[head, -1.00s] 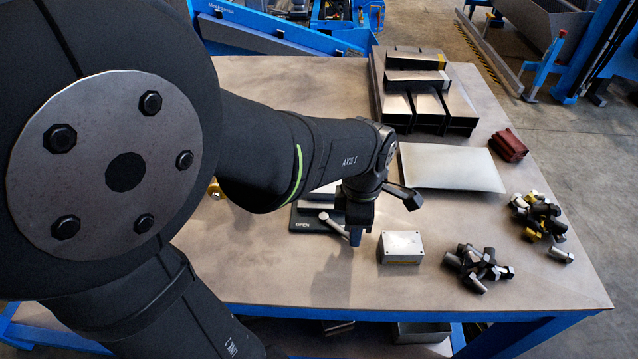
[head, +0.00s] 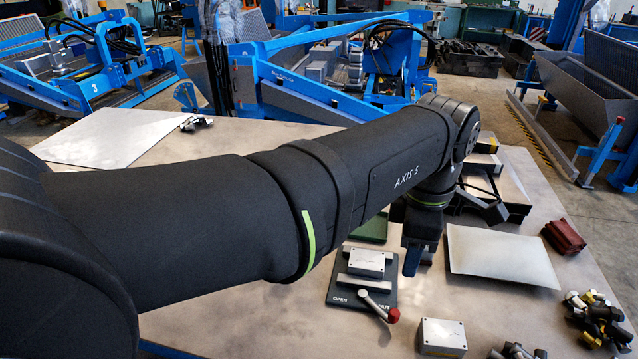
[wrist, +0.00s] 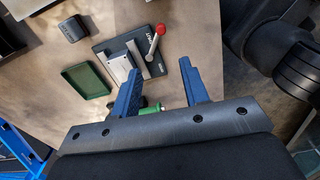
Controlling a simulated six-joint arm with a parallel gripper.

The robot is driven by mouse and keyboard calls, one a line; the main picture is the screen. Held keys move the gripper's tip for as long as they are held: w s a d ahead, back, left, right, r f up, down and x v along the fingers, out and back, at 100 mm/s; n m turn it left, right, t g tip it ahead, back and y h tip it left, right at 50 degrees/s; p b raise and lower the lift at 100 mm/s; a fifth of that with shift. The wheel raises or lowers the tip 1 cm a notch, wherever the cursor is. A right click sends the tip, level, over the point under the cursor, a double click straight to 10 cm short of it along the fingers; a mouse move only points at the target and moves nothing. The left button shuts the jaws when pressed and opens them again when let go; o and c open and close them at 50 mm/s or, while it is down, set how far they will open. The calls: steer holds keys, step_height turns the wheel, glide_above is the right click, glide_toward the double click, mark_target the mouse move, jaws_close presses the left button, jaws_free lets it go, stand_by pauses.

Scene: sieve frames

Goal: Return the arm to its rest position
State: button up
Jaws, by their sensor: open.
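My gripper (head: 420,258) hangs above the table in the head view, close to the right side of a dark fixture plate. In the wrist view its two blue fingers (wrist: 160,92) stand apart with nothing between them touching either one. The fixture (head: 345,290) carries a grey metal block (head: 367,262) and a lever with a red knob (head: 393,315); it also shows in the wrist view (wrist: 103,50). My arm stretches across the head view and hides part of the table.
A green tray (wrist: 86,80) lies beside the fixture. A second grey box (head: 442,336), a pale metal sheet (head: 500,256), dark red cloths (head: 565,237) and loose bolts (head: 598,318) lie to the right. Metal channels (head: 510,185) stand behind my gripper. Another sheet (head: 110,135) lies at far left.

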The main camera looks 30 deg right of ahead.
mark_target(395, 312)
steer(key=shift+r, duration=0.6)
steer(key=shift+f, duration=0.15)
step_height(395, 312, down, 17)
steer(key=shift+f, duration=0.15)
stand_by(0.5)
steer(key=shift+f, duration=0.1)
steer(key=shift+a+m, duration=0.8)
steer(key=shift+m, duration=0.2)
stand_by(1.4)
